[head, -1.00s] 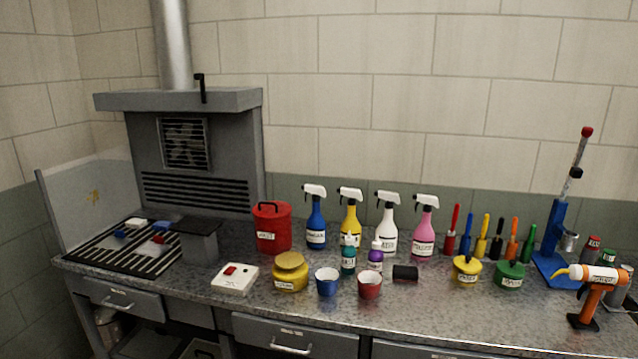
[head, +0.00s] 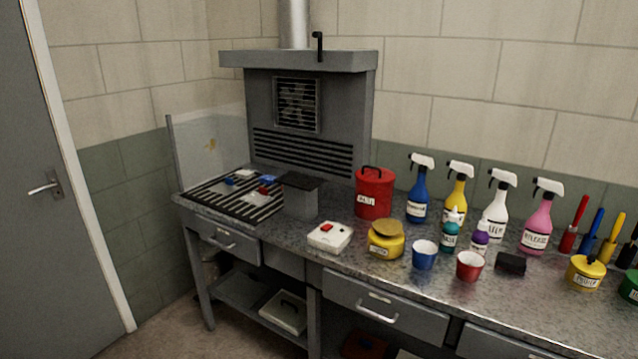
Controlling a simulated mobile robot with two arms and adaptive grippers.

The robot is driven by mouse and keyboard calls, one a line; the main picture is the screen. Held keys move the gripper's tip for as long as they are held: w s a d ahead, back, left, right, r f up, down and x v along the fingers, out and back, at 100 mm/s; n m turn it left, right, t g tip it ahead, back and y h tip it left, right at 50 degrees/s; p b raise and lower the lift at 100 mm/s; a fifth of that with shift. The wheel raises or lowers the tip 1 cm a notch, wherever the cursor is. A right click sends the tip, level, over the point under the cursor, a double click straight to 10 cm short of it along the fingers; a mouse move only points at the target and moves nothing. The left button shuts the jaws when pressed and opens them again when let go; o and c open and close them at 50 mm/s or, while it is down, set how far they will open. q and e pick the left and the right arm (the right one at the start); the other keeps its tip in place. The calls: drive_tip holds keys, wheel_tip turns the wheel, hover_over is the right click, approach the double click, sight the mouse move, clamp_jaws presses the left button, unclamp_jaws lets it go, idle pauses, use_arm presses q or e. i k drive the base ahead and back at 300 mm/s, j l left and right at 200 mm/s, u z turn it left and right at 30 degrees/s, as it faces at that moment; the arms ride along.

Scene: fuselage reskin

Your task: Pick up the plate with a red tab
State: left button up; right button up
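On the slatted black-and-white grate (head: 207,200) at the left end of the bench lie several small flat pieces with blue, white and red parts. A small red piece (head: 264,190), possibly the red tab of a plate, shows toward the grate's right side, close to a pale plate-like piece (head: 252,199). A blue piece (head: 268,178) lies behind it, and a white one (head: 243,173) is farther back. At this size I cannot tell exactly which tab belongs to which plate. Neither of my grippers is in view.
A grey hood (head: 310,125) stands behind the grate, and a clear panel (head: 208,150) at its left. A grey block with a dark top (head: 300,198) and a white box with a red button (head: 330,237) stand right. Bottles and cups crowd farther right. A door (head: 45,190) is left.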

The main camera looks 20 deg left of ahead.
sight(261, 199)
drive_tip(key=i+j, duration=0.35)
drive_tip(key=i+j+z, duration=0.1)
drive_tip(key=i+j, duration=0.25)
drive_tip(key=j, duration=0.25)
drive_tip(key=i+j+z, duration=0.1)
drive_tip(key=i+j, duration=0.2)
drive_tip(key=j, duration=0.2)
